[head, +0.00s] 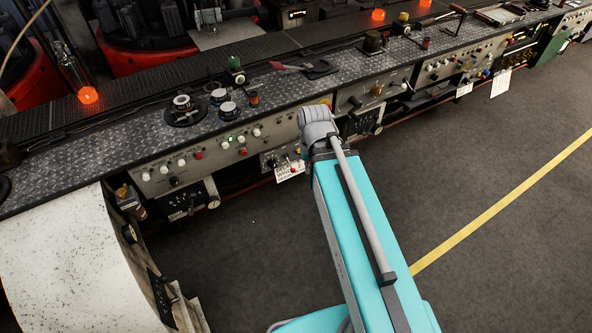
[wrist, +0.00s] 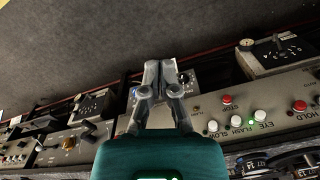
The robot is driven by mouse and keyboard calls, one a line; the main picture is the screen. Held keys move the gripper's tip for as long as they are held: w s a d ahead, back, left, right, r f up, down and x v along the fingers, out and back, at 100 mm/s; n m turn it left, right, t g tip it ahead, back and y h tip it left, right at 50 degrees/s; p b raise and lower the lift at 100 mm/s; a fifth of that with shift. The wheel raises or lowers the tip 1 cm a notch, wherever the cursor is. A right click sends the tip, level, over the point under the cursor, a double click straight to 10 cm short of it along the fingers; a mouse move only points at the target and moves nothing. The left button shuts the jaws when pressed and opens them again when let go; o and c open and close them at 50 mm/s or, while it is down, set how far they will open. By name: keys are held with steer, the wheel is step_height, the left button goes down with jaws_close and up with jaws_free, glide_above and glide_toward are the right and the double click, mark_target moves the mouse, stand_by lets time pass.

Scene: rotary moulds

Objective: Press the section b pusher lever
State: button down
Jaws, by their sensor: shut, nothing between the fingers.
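My gripper (wrist: 158,68) points at the front of the control console in the wrist view. Its two fingers are together with nothing between them. The fingertips overlap a small grey switch panel (wrist: 190,78) with a dark knob; I cannot tell whether they touch it. In the head view my grey wrist hides the gripper. Several levers show on the console top, among them one with a green knob (head: 235,63) and one with a red handle (head: 288,66). No section b label is readable, so I cannot tell which is the pusher lever.
The console top (head: 150,135) carries round dials (head: 182,103) and orange lamps (head: 88,95). Its front has button panels (head: 222,143) and black lever plates (head: 190,199). A pale curved housing (head: 70,255) stands at lower left. The dark floor (head: 480,150) to the right is clear.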

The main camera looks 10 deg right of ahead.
steer(key=w+d+f+m+t+y+b, duration=0.1)
steer(key=w+f+m+y+b, duration=0.2)
steer(key=w+f+b, duration=0.65)
steer(key=w+d+f+m+y+b, duration=0.25)
steer(key=w+f+b, duration=0.35)
steer(key=f+b, duration=0.5)
steer(key=w+d+f+m+t+y+b, duration=0.1)
steer(key=w+d+f+b, duration=0.3)
steer(key=b, duration=0.6)
steer(key=w+d+f+m+t+y+b, duration=0.2)
steer(key=w+d+f+m+y+b, duration=0.2)
steer(key=w+f+b, duration=0.4)
steer(key=shift+w+f+b, duration=0.2)
steer(key=shift+w+b, duration=0.5)
steer(key=shift+b, duration=0.75)
steer(key=b+x, duration=0.5)
steer(key=x, duration=0.5)
steer(key=shift+s+a+r+p, duration=0.3)
steer(key=shift+s+r+p, duration=0.35)
steer(key=shift+s+r, duration=0.1)
steer(key=shift+s+a+r+p, duration=0.25)
steer(key=shift+s+r+p, duration=0.35)
steer(key=shift+s+r, duration=0.15)
steer(key=shift+f, duration=0.1)
steer(key=shift+a, duration=0.25)
